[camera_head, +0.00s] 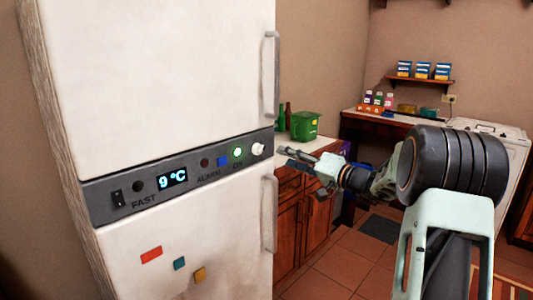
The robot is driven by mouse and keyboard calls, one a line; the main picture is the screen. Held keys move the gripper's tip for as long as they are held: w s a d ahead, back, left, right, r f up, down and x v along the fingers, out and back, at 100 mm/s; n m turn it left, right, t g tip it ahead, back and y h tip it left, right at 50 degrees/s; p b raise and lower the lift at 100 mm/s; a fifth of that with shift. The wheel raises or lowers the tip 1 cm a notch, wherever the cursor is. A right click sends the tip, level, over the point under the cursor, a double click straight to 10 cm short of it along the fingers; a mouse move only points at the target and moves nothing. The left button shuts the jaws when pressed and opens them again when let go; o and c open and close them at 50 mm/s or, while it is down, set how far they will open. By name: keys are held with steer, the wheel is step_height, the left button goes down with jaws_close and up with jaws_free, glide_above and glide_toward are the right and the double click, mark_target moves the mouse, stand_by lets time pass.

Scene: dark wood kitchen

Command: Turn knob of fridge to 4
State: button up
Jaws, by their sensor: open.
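The white fridge (165,85) stands at the left, with a dark control panel (140,193) between its upper and lower doors. The panel display (172,179) reads 9 °C. The white knob (258,149) is at the right end of the panel, beside a lit green button (238,152). Marks around the knob are too small to read. My gripper (281,153) is open, to the right of the knob with its fingers pointing left towards it. A small gap shows between the fingertips and the knob.
Vertical handles (271,75) and (269,214) run along the right edges of the fridge doors. A wooden cabinet (305,210) with a green container (305,126) and bottles stands behind my gripper. A white appliance (512,150) is at the far right. Tiled floor (335,265) lies open below.

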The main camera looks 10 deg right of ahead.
mark_target(263, 149)
steer(key=p+x, duration=0.1)
steer(key=x, duration=0.9)
steer(key=shift+w+a, duration=0.25)
steer(key=c, duration=1.1)
steer(key=shift+c, duration=0.2)
